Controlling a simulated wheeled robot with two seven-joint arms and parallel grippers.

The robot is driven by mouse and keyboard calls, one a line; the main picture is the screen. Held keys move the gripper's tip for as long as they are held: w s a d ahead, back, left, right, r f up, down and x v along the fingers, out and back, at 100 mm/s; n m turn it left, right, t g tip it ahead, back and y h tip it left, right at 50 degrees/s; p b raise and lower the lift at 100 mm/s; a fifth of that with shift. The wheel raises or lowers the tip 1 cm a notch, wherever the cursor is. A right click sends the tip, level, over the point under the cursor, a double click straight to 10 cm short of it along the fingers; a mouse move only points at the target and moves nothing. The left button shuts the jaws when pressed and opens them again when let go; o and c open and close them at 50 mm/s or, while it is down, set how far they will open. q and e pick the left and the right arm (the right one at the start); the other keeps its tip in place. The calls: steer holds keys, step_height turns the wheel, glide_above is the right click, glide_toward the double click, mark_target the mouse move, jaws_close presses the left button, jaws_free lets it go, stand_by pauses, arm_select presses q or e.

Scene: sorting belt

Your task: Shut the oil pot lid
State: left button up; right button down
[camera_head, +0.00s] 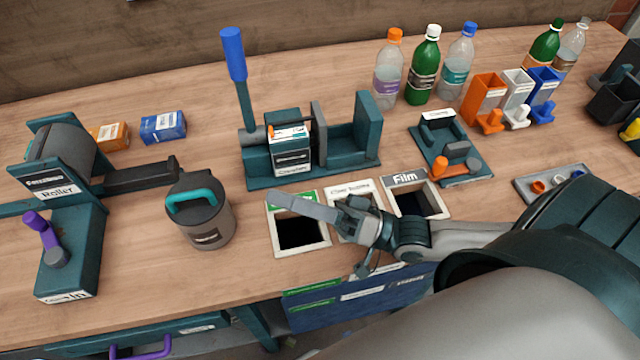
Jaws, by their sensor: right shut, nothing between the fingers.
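The oil pot (206,235) is a grey can with a label on its front. It stands upright on the table left of centre. A dark top with a teal handle (195,199) sits over it. I cannot tell whether the lid lies fully down or stands slightly open. My right gripper (274,194) reaches in from the right, with its fingers together and empty. It points left toward the pot, over the square bins, and is apart from the pot. My left gripper is not in view.
A roller machine (66,190) stands left of the pot, its dark bar reaching close to it. A teal press (342,148) with a blue-handled lever stands behind. Square openings, one marked Film (405,180), lie under my right gripper. Bottles (425,70) stand at the back right.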

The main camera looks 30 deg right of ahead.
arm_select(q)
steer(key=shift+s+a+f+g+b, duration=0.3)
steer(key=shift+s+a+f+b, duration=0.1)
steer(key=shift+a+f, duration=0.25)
arm_select(e)
steer(key=shift+s+d, duration=0.95)
steer(key=shift+d, duration=0.15)
steer(key=shift+s+d, duration=0.9)
steer(key=shift+d, duration=0.2)
